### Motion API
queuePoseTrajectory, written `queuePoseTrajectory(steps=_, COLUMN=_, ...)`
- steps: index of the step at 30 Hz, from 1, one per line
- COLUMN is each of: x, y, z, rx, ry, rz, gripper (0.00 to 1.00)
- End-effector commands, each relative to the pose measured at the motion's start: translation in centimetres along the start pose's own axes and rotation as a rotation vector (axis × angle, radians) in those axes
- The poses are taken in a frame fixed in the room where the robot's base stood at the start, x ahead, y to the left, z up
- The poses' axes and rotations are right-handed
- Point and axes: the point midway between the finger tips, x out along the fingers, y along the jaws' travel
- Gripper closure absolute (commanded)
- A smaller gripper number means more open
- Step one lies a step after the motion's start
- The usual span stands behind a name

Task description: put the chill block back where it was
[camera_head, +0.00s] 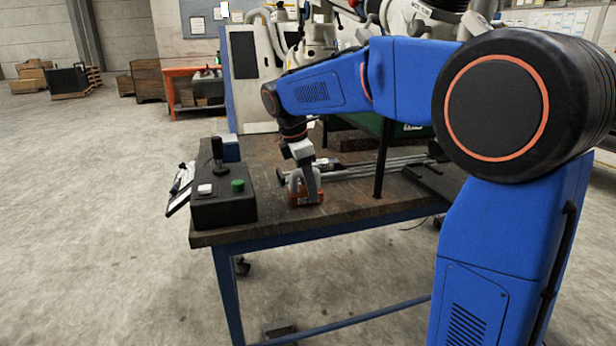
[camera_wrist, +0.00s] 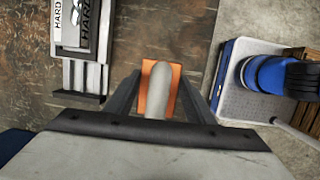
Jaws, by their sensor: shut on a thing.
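The chill block appears to be the orange block (camera_head: 306,200) with a pale grey handle, near the front of the dark workbench (camera_head: 340,207). My gripper (camera_head: 305,184) points down over it with a finger on either side of the handle, shut on it. In the wrist view the orange block (camera_wrist: 174,92) and its rounded handle (camera_wrist: 158,90) sit between the two dark fingers (camera_wrist: 158,98). The block looks at or just above the bench top; I cannot tell whether it touches. No marked place for it is clear in view.
A black control box (camera_head: 222,208) with a joystick and buttons stands left of the block. Metal rails (camera_head: 375,164) and a thin black post (camera_head: 381,160) are to the right. A labelled metal fixture (camera_wrist: 82,45) lies left in the wrist view. Bare bench surrounds the block.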

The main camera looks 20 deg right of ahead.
Motion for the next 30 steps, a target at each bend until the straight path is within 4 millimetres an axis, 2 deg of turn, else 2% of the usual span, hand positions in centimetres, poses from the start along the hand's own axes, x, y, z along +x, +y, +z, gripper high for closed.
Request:
queuePoseTrajectory(steps=3, x=0.59, y=-0.07, z=-0.13, rx=0.001, ry=0.000, rz=0.002, gripper=1.00)
queuePoseTrajectory(steps=14, x=0.80, y=-0.04, z=-0.19, rx=0.001, ry=0.000, rz=0.002, gripper=1.00)
queuePoseTrajectory(steps=15, x=0.96, y=-0.07, z=-0.23, rx=0.000, ry=0.000, rz=0.000, gripper=0.47)
queuePoseTrajectory(steps=17, x=0.95, y=-0.07, z=-0.23, rx=0.000, ry=0.000, rz=0.000, gripper=0.32)
queuePoseTrajectory(steps=26, x=0.88, y=-0.07, z=-0.22, rx=0.000, ry=0.000, rz=0.000, gripper=0.32)
queuePoseTrajectory(steps=30, x=0.05, y=-0.01, z=-0.19, rx=0.000, ry=0.000, rz=0.001, gripper=0.32)
